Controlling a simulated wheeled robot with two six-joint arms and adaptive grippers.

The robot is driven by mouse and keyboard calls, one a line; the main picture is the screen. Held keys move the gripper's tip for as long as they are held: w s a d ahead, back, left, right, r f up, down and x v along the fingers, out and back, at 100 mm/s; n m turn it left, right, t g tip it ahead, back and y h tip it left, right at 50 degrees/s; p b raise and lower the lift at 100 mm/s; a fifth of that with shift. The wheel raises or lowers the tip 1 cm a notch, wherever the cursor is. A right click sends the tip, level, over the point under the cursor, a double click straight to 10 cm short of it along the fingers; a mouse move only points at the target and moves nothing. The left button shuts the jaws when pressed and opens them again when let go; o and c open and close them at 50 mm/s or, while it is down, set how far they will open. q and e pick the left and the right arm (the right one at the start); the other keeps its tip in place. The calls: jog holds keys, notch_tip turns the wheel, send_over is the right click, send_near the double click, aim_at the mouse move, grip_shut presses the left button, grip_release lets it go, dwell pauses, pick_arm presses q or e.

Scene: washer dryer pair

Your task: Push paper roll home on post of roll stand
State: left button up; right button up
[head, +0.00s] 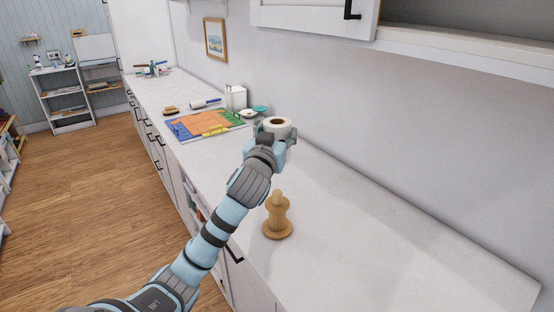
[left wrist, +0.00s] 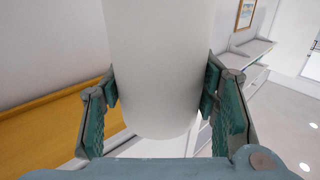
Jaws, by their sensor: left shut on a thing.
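The paper roll (head: 278,124) is white with a brown core hole facing up, and it stands roughly upright in my left gripper (head: 275,134). In the left wrist view the roll (left wrist: 160,65) fills the middle, with the two green-padded fingers (left wrist: 160,102) shut on its sides. The wooden roll stand (head: 278,229) is on the counter, nearer than the roll, with its post pointing up and bare. The roll is apart from the stand, farther along the counter. I cannot tell its exact height above the counter. My right gripper is not in view.
The white counter (head: 370,235) is clear around the stand and to its right. Behind the roll are a colourful board (head: 205,124), a white canister (head: 236,97) and small dishes (head: 260,109). A wall cabinet (head: 315,17) hangs above at the right.

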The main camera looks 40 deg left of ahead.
pick_arm(q)
notch_tip(320, 180, up, 4)
send_over(277, 191)
notch_tip(277, 191, down, 8)
jog(key=shift+f+p, duration=0.25)
jog(key=shift+p, duration=0.1)
notch_tip(277, 191, down, 5)
jog(key=b, duration=0.3)
jog(key=shift+f+b, duration=0.1)
jog(key=shift+b, duration=0.2)
jog(key=shift+p, duration=0.45)
dwell(0.9)
jog(key=shift+f+b, duration=2.1)
jog(key=shift+f, duration=0.45)
